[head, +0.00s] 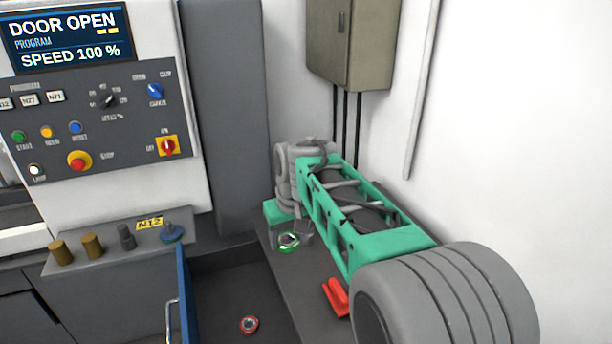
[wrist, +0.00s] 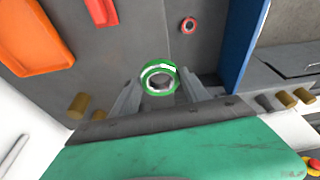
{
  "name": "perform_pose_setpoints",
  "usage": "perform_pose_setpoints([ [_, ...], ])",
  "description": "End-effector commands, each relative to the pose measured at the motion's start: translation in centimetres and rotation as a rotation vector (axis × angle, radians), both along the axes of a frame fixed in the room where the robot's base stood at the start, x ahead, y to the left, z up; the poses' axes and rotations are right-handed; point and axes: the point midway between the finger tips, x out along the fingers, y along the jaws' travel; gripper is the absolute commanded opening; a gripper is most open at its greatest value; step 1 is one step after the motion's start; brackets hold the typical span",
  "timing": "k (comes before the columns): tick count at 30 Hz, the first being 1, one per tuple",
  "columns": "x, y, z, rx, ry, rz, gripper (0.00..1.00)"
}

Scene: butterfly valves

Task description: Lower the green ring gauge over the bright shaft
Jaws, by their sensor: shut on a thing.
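My gripper (wrist: 160,88) is shut on the green ring gauge (wrist: 160,77), which sits between the two grey fingertips in the wrist view. In the head view the green ring gauge (head: 289,242) shows at the end of my arm, above the grey surface, with a pale band on it. Something grey and bright shows through the ring's opening in the wrist view. I cannot tell whether that is the bright shaft or the ring's own inner wall. The bright shaft is not clearly seen elsewhere in either view.
A red object (head: 337,297) and an orange tray (wrist: 35,38) lie to one side. A blue panel (head: 183,300) stands left, below the machine's control panel (head: 95,120). Brass cylinders (wrist: 78,104) stand near one finger.

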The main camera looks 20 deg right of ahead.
Motion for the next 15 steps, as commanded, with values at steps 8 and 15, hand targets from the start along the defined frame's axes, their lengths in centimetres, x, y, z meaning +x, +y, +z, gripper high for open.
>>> perform_pose_setpoints([
  [8,9.5,-6.8,3.6,0.002,0.002,0.084,0.0],
  [15,12.5,-10.0,2.8,0.002,-0.005,0.124,0.0],
])
